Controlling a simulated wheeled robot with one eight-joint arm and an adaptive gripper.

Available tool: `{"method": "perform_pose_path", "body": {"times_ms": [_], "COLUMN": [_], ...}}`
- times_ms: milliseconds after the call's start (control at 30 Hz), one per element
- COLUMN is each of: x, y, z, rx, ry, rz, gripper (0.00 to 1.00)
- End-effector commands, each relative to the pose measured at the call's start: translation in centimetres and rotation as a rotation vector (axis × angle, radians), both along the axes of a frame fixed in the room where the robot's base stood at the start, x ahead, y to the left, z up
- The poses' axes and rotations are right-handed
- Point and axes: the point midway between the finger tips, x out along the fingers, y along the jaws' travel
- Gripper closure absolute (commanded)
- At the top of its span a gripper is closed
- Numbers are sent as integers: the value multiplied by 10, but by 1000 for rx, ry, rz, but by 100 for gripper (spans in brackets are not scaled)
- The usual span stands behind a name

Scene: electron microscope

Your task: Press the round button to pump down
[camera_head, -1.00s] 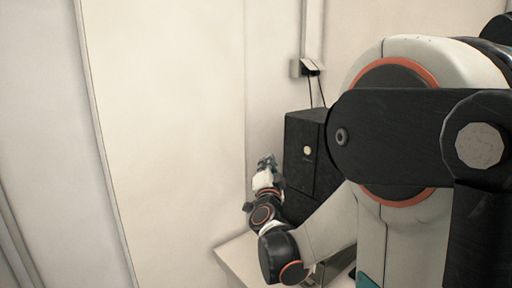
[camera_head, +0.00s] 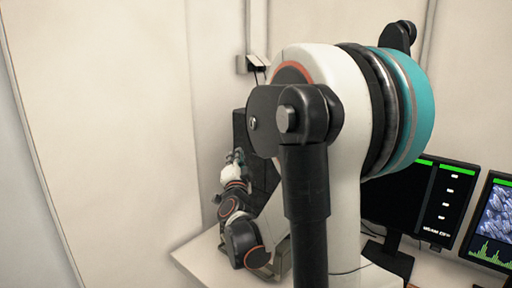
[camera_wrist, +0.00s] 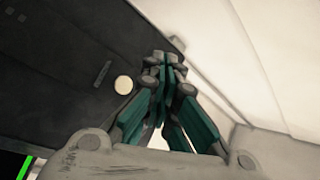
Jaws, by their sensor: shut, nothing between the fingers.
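The round button (camera_wrist: 123,86) is a small cream disc on the face of the black cabinet (camera_wrist: 62,62) in the wrist view. My gripper (camera_wrist: 163,62) is shut and empty, its green-sided fingers together just right of the button in that picture. I cannot tell how far the fingertips are from the panel. In the head view my gripper (camera_head: 236,156) is beside the black cabinet (camera_head: 241,127), above the pale table (camera_head: 196,250). My arm hides much of the cabinet there, and the button cannot be made out.
Pale walls (camera_head: 115,110) stand close to the left and behind. A wall socket (camera_head: 243,64) with cables is above the cabinet. A monitor with a dark screen (camera_head: 398,195) and another monitor with a picture and graph (camera_head: 496,222) stand at the right.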

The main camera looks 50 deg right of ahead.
Motion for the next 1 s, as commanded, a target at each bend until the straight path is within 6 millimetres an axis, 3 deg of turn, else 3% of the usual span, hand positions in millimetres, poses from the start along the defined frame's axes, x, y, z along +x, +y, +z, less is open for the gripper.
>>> {"method": "perform_pose_path", "body": {"times_ms": [200,433,1000], "x": [2,4,4], "y": [-30,-49,-54], "z": [0,0,0], "rx": [0,0,0], "ry": [1,-1,0], "rz": [-3,-1,0], "gripper": [100,100,100]}}
